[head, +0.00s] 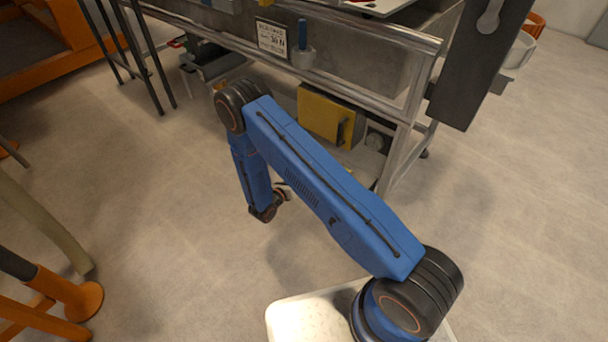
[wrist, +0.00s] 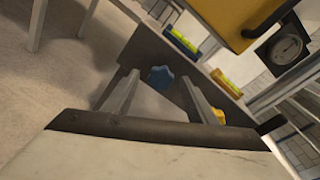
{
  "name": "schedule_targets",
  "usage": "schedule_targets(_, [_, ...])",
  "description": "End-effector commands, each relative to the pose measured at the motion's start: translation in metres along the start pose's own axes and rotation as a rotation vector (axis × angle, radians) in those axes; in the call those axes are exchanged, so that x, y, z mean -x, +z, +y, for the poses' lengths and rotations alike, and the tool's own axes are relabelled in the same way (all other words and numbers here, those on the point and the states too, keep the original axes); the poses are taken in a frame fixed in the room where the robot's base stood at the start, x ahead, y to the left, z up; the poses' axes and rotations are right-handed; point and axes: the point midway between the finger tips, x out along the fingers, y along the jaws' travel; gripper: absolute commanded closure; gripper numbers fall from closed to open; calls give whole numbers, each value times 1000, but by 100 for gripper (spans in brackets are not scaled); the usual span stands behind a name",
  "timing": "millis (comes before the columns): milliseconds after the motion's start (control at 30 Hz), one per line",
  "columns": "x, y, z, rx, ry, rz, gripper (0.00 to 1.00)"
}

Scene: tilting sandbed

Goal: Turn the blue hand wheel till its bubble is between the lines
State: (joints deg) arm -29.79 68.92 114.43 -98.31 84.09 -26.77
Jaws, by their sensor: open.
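The blue hand wheel (wrist: 160,77) shows in the wrist view as a small lobed knob beyond and between the two fingers of my gripper (wrist: 158,82). The gripper is open, with nothing held. A gap seems to lie between fingertips and wheel, but I cannot tell how wide. A blue-framed level with a yellow-green vial (wrist: 182,41) sits up and right of the wheel. Its bubble and lines are too small to read. In the head view I cannot make out the wheel or the level; my arm covers part of that area.
A yellow wheel (wrist: 217,112) and a yellow-framed level (wrist: 226,83) sit right of the blue ones. A yellow box (head: 325,113) with a handle and a round gauge (wrist: 284,50) are close by. The metal frame leg (head: 397,150) stands right.

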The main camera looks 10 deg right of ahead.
Motion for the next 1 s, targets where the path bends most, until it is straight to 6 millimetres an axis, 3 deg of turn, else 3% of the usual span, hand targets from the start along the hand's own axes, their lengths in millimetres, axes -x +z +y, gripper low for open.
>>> schedule_targets(700, [128, 1, 1, 0, 4, -2, 48])
schedule_targets(1000, [160, 0, 1, 0, 3, -1, 48])
